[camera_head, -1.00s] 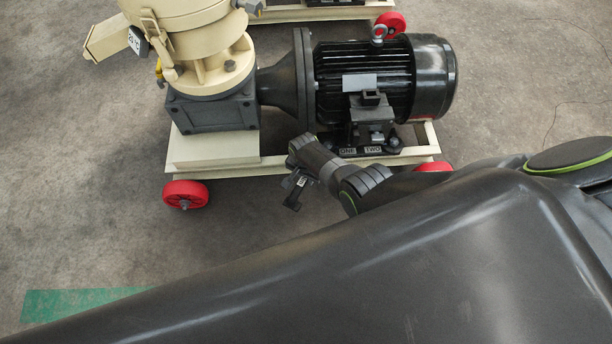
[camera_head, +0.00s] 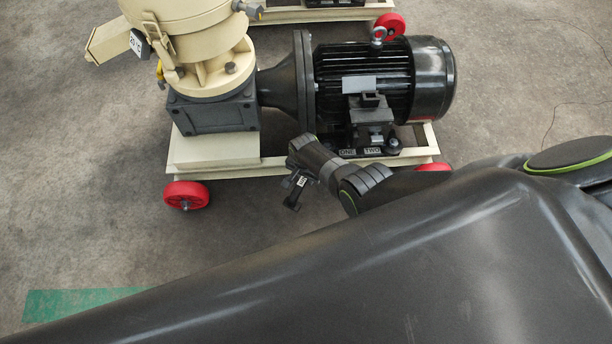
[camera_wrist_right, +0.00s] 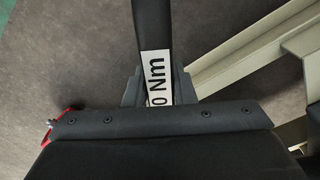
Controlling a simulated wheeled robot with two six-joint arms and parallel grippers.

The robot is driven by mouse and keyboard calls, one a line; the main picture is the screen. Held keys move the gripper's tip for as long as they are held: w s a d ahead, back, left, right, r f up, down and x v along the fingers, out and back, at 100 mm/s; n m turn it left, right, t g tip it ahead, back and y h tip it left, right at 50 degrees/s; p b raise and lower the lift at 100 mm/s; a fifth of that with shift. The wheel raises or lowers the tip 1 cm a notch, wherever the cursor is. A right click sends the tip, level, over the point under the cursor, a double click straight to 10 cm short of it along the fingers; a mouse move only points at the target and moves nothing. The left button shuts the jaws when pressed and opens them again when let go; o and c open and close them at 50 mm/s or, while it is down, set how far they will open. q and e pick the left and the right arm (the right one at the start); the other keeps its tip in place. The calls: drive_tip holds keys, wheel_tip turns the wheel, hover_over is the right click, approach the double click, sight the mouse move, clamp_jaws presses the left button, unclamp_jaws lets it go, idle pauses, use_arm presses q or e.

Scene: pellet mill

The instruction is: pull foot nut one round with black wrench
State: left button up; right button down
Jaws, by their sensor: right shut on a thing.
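My right gripper (camera_head: 300,178) is in front of the near rail of the mill's frame, below the motor. In the right wrist view its grey fingers (camera_wrist_right: 158,92) are shut around the black wrench (camera_wrist_right: 152,28), whose handle carries a white label ending in "0 Nm". The handle runs up out of that view, so the wrench's head is not seen there. The black motor (camera_head: 385,80) stands on the frame. Its near foot has plates marked ONE (camera_head: 347,152) and TWO (camera_head: 373,151). I cannot tell whether the wrench sits on a nut. My left gripper is not in view.
The beige frame (camera_head: 215,165) has red wheels, one at its near left corner (camera_head: 186,195). The beige mill body (camera_head: 205,50) stands left of the motor. Bare concrete floor (camera_head: 90,190) lies to the left, with a green strip (camera_head: 80,303). A second frame stands behind.

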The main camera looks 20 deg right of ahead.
drive_tip(key=shift+r+p, duration=0.45)
drive_tip(key=shift+r, duration=0.15)
idle(0.6)
drive_tip(key=shift+r, duration=0.2)
idle(0.3)
drive_tip(key=shift+r+p, duration=0.35)
drive_tip(key=shift+p, duration=0.25)
drive_tip(key=shift+r, duration=0.1)
drive_tip(key=shift+r+p, duration=0.25)
drive_tip(key=shift+p, duration=0.15)
drive_tip(key=shift+r, duration=0.1)
